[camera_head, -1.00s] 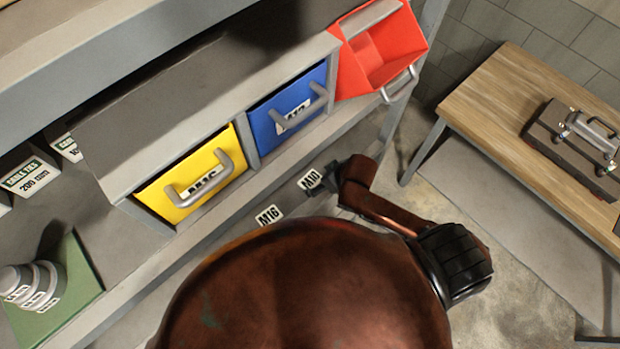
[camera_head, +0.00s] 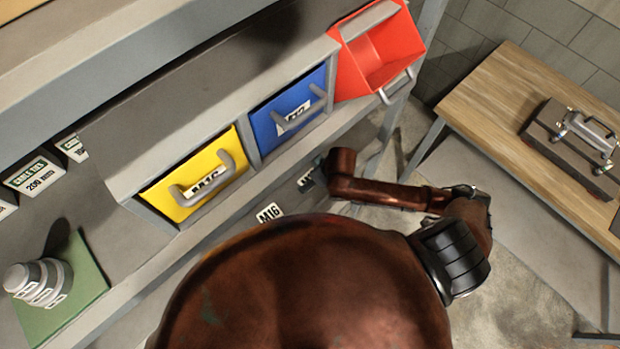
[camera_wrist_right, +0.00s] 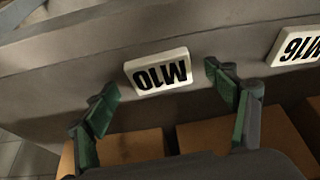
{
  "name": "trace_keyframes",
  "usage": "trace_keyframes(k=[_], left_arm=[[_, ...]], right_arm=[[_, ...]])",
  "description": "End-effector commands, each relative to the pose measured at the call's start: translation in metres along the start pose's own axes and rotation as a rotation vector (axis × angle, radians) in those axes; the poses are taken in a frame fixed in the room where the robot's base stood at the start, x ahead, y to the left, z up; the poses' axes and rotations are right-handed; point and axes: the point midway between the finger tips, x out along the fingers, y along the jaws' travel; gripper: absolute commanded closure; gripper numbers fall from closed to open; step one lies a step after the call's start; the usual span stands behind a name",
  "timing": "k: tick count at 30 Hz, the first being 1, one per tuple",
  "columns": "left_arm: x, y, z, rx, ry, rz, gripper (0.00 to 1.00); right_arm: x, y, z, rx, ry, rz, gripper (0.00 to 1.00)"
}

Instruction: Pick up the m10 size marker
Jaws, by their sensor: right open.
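The M10 size marker (camera_wrist_right: 158,72) is a small white plate with black lettering. It shows upside down in the right wrist view, on the grey front of the shelf. My right gripper (camera_wrist_right: 160,84) is open, its green-padded fingers on either side of the marker with gaps to both sides. It does not hold the marker. In the head view the M10 marker (camera_head: 304,181) is partly hidden by my right gripper (camera_head: 318,172). My left gripper is not in view.
The M16 marker (camera_head: 270,212) is close beside, left of M10 in the head view. Yellow (camera_head: 170,198), blue (camera_head: 288,110) and red (camera_head: 372,58) bins sit in the shelf above. A wooden table (camera_head: 490,100) stands at the right. Cardboard boxes (camera_wrist_right: 130,146) are below the marker.

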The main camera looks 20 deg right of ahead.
Motion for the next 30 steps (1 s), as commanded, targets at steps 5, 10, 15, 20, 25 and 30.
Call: trace_keyframes(k=[5, 10, 15, 20, 25, 30], left_arm=[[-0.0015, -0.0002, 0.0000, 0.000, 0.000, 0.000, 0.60], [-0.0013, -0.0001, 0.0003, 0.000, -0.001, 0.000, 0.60], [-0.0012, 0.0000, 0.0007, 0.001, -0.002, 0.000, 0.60], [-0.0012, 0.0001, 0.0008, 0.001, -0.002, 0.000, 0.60], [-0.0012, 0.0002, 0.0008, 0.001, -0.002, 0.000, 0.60], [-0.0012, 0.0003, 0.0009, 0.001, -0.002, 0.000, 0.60]], right_arm=[[0.0093, 0.0003, -0.0005, -0.001, 0.002, 0.001, 0.22], [0.0094, 0.0003, -0.0002, -0.001, 0.002, 0.001, 0.22], [0.0093, 0.0003, -0.0001, -0.001, 0.001, 0.001, 0.33], [0.0093, 0.0003, 0.0000, -0.001, 0.001, 0.001, 0.44], [0.0093, 0.0003, 0.0000, -0.001, 0.001, 0.001, 0.56], [0.0092, 0.0003, -0.0001, -0.001, 0.001, 0.001, 0.67]])
